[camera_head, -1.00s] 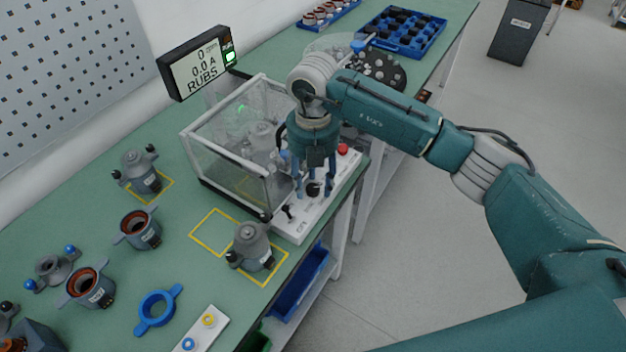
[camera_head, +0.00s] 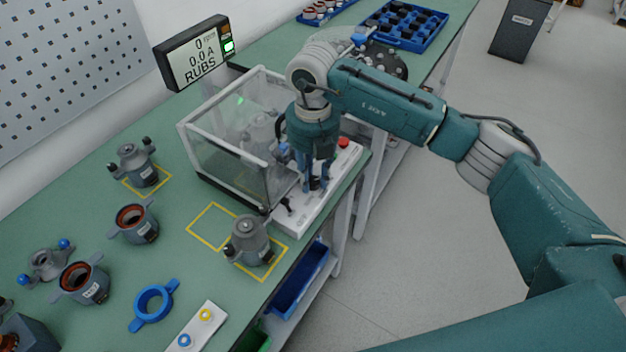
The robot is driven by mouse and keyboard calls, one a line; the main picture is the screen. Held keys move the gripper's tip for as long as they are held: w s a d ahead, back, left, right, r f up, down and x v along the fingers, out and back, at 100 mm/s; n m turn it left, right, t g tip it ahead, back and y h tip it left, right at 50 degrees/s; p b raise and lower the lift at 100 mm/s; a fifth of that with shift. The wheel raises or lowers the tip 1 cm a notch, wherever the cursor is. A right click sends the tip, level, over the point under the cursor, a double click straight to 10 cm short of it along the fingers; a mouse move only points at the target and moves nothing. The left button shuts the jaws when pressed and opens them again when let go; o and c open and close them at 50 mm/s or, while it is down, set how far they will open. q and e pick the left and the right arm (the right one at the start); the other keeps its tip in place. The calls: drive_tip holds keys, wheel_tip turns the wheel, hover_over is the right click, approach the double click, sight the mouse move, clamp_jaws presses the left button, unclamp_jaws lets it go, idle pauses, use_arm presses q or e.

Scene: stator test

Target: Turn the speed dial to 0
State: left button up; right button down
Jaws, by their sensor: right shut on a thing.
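The speed dial (camera_head: 315,183) is a small black knob on the white control panel (camera_head: 297,218) at the front of the clear test box. My right gripper (camera_head: 315,186) points down over the panel with its blue fingers around the dial, shut on it. The fingers hide much of the dial, so its pointer cannot be read. The display (camera_head: 194,54) behind the box reads 0 rpm, 0.0 A and RUBS, with a green lit patch. My left gripper is not in view.
A black toggle switch (camera_head: 286,205) and a red button (camera_head: 343,142) sit on the panel beside my gripper. The clear test box (camera_head: 226,157) stands close to the left. A grey motor housing (camera_head: 249,239) stands in front, on a yellow-marked square.

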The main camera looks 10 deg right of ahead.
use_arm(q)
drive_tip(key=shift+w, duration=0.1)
use_arm(e)
drive_tip(key=shift+r, duration=0.1)
drive_tip(key=c, duration=1.4)
unclamp_jaws()
drive_tip(key=shift+c, duration=0.2)
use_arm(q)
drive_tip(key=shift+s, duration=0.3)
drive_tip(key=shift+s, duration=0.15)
